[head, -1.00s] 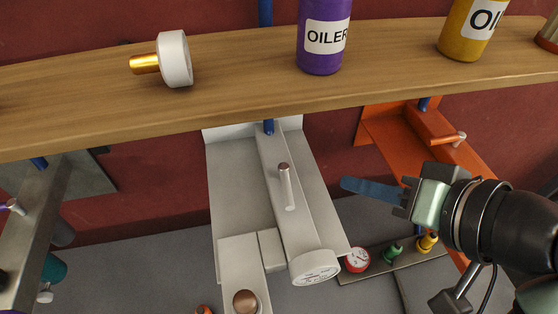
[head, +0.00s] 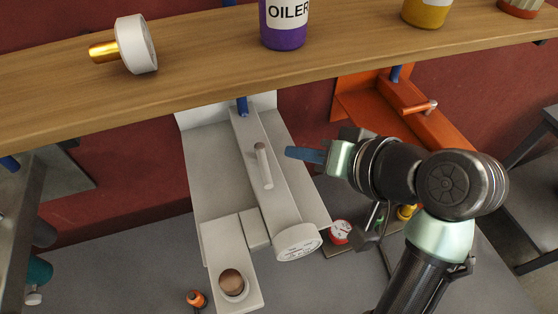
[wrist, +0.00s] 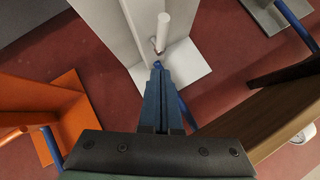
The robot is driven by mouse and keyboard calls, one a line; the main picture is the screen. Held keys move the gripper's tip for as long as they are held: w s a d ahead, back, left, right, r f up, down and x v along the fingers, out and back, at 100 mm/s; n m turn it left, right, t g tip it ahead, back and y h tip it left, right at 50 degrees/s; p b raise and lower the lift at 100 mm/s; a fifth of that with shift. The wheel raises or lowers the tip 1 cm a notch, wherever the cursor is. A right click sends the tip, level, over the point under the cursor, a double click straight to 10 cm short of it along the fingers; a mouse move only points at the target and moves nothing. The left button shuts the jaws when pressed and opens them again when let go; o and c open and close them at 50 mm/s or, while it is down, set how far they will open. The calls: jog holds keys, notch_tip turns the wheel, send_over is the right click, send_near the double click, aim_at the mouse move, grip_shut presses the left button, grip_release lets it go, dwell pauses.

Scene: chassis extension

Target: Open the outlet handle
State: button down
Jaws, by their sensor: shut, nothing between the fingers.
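A white unit (head: 215,165) stands below the shelf in the head view, with a short light-grey handle (head: 263,165) sticking out of its raised bar. I take this to be the outlet handle; no label confirms it. My gripper (head: 289,152) has blue fingers pointing left, with their tips just right of the handle and apart from it in the picture. In the wrist view the closed fingertips (wrist: 157,66) sit just below the handle (wrist: 163,32). The fingers are together with nothing between them. How far they are from the handle in depth is unclear.
A wooden shelf (head: 200,75) runs above, carrying a purple oiler bottle (head: 284,25), a yellow bottle (head: 426,12) and a white knob (head: 137,45). An orange unit (head: 425,125) with its own handle stands right. A copper-coloured button (head: 231,283) is on the white unit's front.

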aim_at(266, 164)
jog(key=a+f, duration=0.1)
jog(key=w+a+f+p, duration=0.1)
jog(key=f, duration=0.1)
jog(key=shift+a, duration=0.2)
jog(key=shift+a+f, duration=0.45)
jog(key=shift+f, duration=0.35)
